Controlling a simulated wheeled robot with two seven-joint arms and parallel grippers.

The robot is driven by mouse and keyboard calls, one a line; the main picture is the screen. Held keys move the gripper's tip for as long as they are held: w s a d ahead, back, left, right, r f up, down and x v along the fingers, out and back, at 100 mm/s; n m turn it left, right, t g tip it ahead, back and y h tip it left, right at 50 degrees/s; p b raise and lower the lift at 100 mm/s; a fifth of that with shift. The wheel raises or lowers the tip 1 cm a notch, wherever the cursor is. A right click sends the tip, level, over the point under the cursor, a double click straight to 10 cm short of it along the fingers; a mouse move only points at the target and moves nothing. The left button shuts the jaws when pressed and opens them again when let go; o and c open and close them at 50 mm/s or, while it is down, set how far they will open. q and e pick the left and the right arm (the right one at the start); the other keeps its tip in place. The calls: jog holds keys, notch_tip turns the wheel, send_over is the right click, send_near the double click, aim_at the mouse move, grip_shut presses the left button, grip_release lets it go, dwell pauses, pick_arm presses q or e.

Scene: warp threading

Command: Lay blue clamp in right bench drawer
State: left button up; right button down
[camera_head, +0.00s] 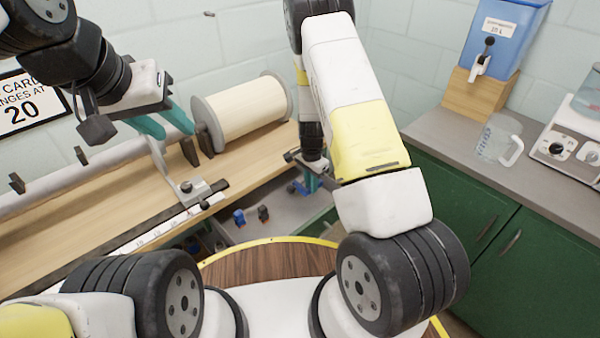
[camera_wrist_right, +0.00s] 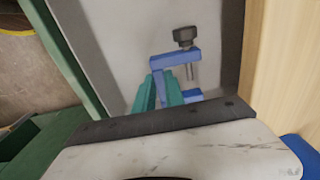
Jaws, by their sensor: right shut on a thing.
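My right gripper (camera_head: 309,180) is shut on the blue clamp (camera_wrist_right: 180,59). In the right wrist view the teal fingers (camera_wrist_right: 165,92) grip the clamp, and its dark screw knob stands out past them. The clamp is over the grey floor of an open drawer (camera_wrist_right: 107,55) with a green side; I cannot tell whether it touches the floor. In the head view the clamp shows only as small blue parts (camera_head: 292,187), and my right arm hides part of the drawer (camera_head: 285,222). My left gripper (camera_head: 176,132) is open and empty above the bench.
Green cabinets (camera_head: 530,260) with a grey counter, jug (camera_head: 498,138) and blue dispenser (camera_head: 505,35) are at right.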

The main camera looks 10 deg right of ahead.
jog(key=shift+f, duration=2.05)
jog(key=c, duration=1.4)
grip_release()
jog(key=shift+f, duration=0.15)
